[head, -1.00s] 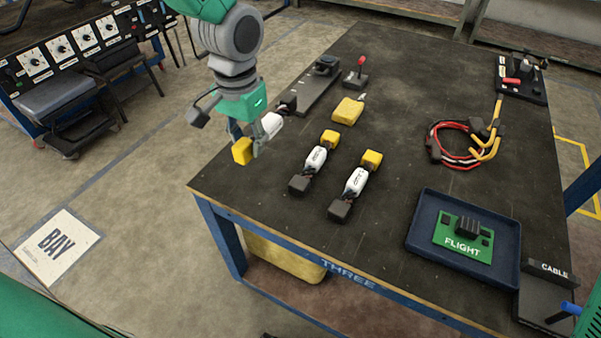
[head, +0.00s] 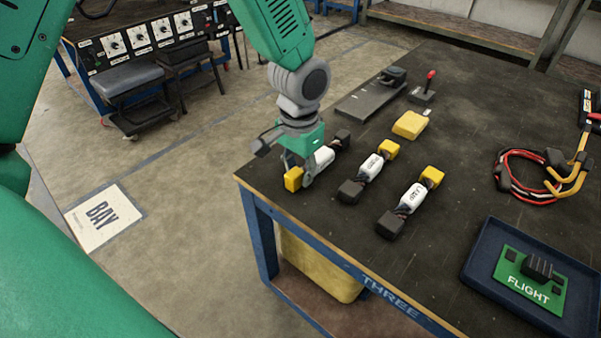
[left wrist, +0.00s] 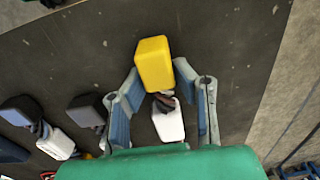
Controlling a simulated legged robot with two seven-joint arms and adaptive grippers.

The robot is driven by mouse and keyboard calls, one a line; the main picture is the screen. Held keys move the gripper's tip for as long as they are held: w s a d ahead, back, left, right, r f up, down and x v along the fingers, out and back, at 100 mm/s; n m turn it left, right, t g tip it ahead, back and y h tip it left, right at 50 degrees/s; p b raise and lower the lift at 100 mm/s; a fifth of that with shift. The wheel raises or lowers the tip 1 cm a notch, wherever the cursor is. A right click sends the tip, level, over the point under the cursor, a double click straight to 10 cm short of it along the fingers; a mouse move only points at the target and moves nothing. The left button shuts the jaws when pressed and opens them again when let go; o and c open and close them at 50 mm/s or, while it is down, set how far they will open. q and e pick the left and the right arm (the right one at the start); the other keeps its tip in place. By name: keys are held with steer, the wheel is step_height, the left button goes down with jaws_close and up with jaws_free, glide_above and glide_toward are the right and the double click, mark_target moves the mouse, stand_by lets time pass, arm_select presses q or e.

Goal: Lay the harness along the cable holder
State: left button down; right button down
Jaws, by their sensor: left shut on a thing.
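The harness (head: 525,195), a loop of red, white and black wires with yellow ends, lies on the table at the right. The cable holder cannot be made out in these views. My left gripper (head: 298,172) is at the table's near left edge, shut on a white pack (head: 320,158) with a yellow end block and a black end. In the left wrist view, the fingers of the left gripper (left wrist: 160,88) flank the pack just below its yellow block (left wrist: 154,62). It is at or just above the tabletop; I cannot tell which. My right gripper is not in view.
Two similar packs (head: 371,167) (head: 411,198) lie right of it. A yellow block (head: 410,125), a dark plate (head: 366,100) and a red-knobbed lever (head: 424,92) are behind. A blue tray (head: 478,272) holds a green FLIGHT board (head: 528,282). The middle of the tabletop is clear.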

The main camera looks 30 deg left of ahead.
arm_select(q)
steer(key=c, duration=1.3)
jaws_free()
